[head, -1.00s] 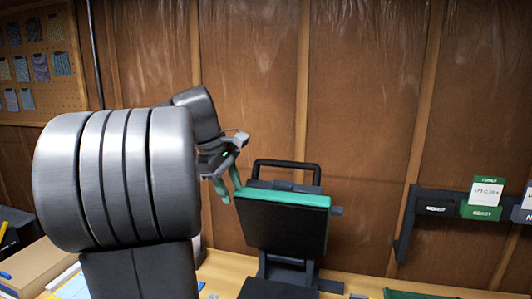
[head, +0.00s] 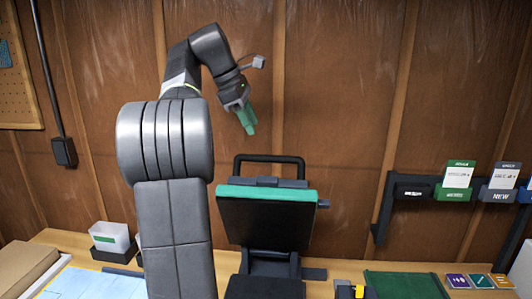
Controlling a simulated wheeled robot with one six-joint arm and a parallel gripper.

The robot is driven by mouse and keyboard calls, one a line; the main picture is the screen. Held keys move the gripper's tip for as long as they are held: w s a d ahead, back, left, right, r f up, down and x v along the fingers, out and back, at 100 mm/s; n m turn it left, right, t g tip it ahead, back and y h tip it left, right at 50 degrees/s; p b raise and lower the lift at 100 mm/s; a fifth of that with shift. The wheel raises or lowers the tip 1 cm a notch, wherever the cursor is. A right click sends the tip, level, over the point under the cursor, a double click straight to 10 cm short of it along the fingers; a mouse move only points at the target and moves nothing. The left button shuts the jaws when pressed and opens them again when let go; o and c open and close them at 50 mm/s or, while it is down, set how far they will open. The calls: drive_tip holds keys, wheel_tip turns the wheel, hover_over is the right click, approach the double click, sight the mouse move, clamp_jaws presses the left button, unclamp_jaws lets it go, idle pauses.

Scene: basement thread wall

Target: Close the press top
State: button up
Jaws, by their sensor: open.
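The press top (head: 268,218) is a dark plate with a green front edge, tilted up and open on its hinge. A black bar handle (head: 270,160) rises above it at the back. The dark press base (head: 265,288) shows below it, cut off by the bottom of the view. My gripper (head: 249,122) has green fingers and hangs above and slightly left of the handle, apart from it. The fingers overlap in this view; nothing shows between them.
A white bin (head: 112,238) stands on the wooden bench at left, by a pale blue sheet (head: 92,285). A dark green mat (head: 405,286) and a yellow-and-black item (head: 354,291) lie right of the press. A wall rack (head: 408,192) with cards hangs at right.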

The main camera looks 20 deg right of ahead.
drive_tip(key=x, duration=1)
drive_tip(key=shift+d+f, duration=0.15)
drive_tip(key=shift+f, duration=0.1)
clamp_jaws()
